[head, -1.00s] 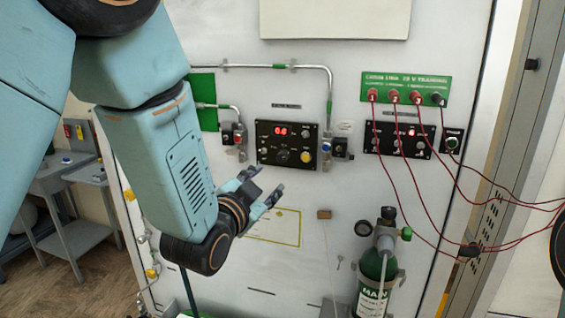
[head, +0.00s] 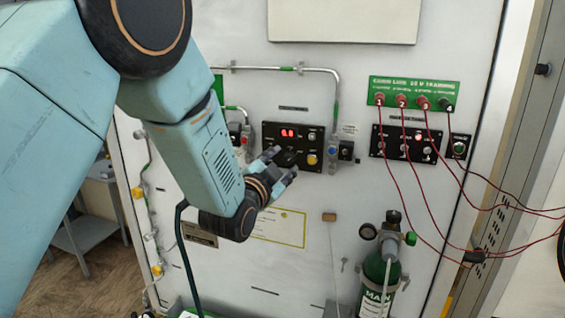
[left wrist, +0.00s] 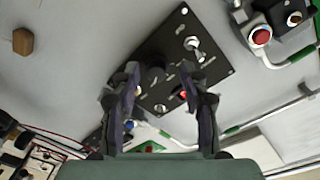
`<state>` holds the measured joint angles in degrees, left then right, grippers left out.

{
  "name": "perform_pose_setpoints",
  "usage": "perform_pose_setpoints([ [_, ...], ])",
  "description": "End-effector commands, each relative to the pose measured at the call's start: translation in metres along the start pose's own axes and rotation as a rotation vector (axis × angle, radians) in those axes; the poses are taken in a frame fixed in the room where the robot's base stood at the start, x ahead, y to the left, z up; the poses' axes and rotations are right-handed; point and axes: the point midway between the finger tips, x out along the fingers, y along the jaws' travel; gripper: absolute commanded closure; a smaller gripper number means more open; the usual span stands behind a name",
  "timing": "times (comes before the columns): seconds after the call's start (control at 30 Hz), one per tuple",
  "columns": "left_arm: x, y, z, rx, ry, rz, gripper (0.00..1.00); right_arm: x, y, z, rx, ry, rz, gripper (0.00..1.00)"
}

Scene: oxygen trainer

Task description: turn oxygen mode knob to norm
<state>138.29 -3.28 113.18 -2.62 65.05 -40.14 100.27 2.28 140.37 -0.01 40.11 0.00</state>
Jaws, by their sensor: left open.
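The black oxygen panel (head: 305,140) with a red lit display (head: 288,132) is on the white wall board. Its round black knob (head: 288,157) sits below the display, close to my fingertips. My left gripper (head: 281,164) is open and empty in front of the panel's lower left part. In the left wrist view the panel (left wrist: 172,55) lies beyond my two spread fingers (left wrist: 162,75), with the dark knob (left wrist: 154,74) between them. I cannot tell whether they touch it or read the knob's setting. My right gripper is not in view.
A small valve unit (head: 333,150) stands right of the panel. Red cables (head: 388,180) hang from a green-topped jack panel (head: 414,92) farther right. A green oxygen cylinder (head: 376,272) stands lower right. Pipes (head: 300,69) run above the panel.

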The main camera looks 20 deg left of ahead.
Motion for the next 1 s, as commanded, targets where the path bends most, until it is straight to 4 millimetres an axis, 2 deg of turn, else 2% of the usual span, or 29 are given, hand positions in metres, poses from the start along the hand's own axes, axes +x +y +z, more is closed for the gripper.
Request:
perform_pose_setpoints([
  [0.37, 0.0044, 0.0018, -0.0014, 0.001, 0.000, 0.001, 0.57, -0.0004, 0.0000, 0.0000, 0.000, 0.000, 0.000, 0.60],
  [0.87, 0.0044, 0.0011, -0.0020, 0.001, 0.002, 0.000, 0.99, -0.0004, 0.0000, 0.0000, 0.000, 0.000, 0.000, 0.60],
  [1.0, 0.0046, 0.0011, -0.0029, 0.002, 0.005, 0.000, 1.00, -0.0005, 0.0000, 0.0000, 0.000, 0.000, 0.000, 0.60],
])
